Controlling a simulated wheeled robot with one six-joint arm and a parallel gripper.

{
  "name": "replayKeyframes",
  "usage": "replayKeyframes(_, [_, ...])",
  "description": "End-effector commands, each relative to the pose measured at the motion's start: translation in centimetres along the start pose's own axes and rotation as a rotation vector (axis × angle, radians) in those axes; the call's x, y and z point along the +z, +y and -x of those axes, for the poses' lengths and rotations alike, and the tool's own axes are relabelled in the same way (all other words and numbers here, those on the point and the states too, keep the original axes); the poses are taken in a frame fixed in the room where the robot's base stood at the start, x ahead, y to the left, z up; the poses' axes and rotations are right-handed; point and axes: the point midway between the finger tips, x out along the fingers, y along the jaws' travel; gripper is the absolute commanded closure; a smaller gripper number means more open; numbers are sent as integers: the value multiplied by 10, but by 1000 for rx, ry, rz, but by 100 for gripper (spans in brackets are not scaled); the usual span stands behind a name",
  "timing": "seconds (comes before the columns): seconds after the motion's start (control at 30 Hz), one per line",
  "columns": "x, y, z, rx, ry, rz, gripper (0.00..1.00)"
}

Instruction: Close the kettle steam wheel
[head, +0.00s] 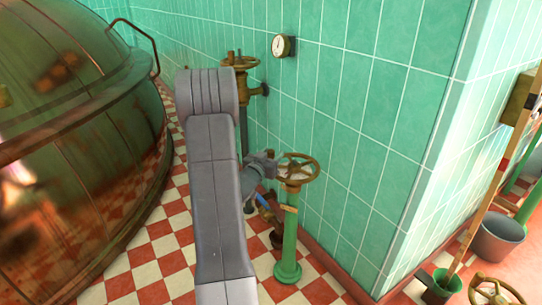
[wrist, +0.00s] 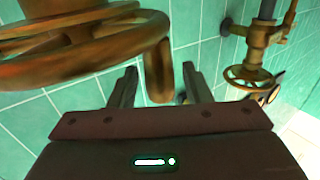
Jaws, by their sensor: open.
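A brass handwheel (head: 298,167) tops a green pedestal (head: 289,240) beside the tiled wall. My gripper (head: 264,165) is at the wheel's left side in the head view. The fingers are open, with a gap on each side of that metal. I cannot tell whether either finger touches it. No label shows which wheel is the kettle's.
A second brass wheel valve (head: 240,63) is on the wall pipe behind; it also shows in the wrist view (wrist: 248,76). A gauge (head: 284,46) hangs beside it. The large copper kettle (head: 70,130) fills the left. A bucket (head: 498,238) and another wheel (head: 495,291) are at right.

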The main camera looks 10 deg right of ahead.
Motion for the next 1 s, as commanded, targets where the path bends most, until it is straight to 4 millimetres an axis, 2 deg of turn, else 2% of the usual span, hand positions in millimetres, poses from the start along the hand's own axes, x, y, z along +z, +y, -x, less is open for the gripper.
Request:
replayKeyframes(0.1, [0, 0, 0, 0, 0, 0, 58])
replayKeyframes(0.3, [0, 0, 0, 0, 0, 0, 97])
replayKeyframes(0.33, [0, 0, 0, 0, 0, 0, 100])
replayKeyframes(0.67, [-2, -2, -2, 26, 1, -1, 100])
replayKeyframes(1.0, [-5, -6, -19, 226, 1, -2, 100])
